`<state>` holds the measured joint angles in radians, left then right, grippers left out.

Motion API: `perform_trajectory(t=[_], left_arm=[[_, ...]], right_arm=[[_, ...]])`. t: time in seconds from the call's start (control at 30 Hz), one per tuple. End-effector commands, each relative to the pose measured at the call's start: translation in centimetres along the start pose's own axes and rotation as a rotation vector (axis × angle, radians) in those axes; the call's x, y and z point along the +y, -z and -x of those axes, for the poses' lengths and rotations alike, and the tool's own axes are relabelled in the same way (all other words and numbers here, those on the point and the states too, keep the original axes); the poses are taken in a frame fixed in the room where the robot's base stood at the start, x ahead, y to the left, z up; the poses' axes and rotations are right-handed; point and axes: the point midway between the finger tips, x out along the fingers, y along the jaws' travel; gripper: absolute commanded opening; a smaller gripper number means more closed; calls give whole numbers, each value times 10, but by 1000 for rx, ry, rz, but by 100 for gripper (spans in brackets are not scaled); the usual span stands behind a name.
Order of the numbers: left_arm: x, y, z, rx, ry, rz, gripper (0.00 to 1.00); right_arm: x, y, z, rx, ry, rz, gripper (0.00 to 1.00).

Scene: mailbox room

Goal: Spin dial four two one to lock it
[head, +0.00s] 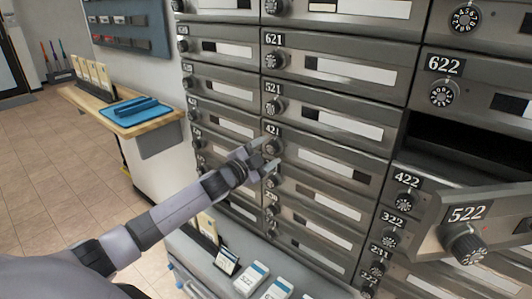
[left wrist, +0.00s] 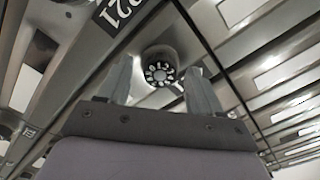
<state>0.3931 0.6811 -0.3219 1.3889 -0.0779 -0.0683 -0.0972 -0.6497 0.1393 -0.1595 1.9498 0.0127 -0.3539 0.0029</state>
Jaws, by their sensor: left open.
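The 421 mailbox door (head: 335,160) is grey metal and looks closed, with its number plate above the dial at the left end. Its dial (head: 274,147) is a small round dark knob, partly hidden by my left gripper (head: 268,153). My left gripper is open, with its fingertips on either side of the dial. In the left wrist view, a dial (left wrist: 160,70) with pale markings sits between the two spread fingers (left wrist: 160,85). I cannot tell whether the fingers touch it, and its digits are too small to read. My right gripper is out of view.
The 522 door (head: 480,225) stands open at the right, jutting out from a dark compartment (head: 470,145). Closed mailboxes surround 421. A wooden counter (head: 130,118) with a blue tray is at left. A grey ledge with several cards (head: 251,279) lies below.

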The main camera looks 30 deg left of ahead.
Motion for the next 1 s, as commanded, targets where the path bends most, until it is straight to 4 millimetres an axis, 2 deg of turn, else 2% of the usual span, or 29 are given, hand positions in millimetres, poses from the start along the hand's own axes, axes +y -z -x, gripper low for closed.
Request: perform_trajectory(t=[0.17, 0.6, 1.0], left_arm=[[1, -1, 13, 0, -2, -1, 65], [1, -1, 62, -2, -2, 0, 65], [0, 0, 71, -1, -1, -1, 65]], right_arm=[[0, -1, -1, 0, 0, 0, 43], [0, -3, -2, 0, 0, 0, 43], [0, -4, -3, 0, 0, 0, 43]])
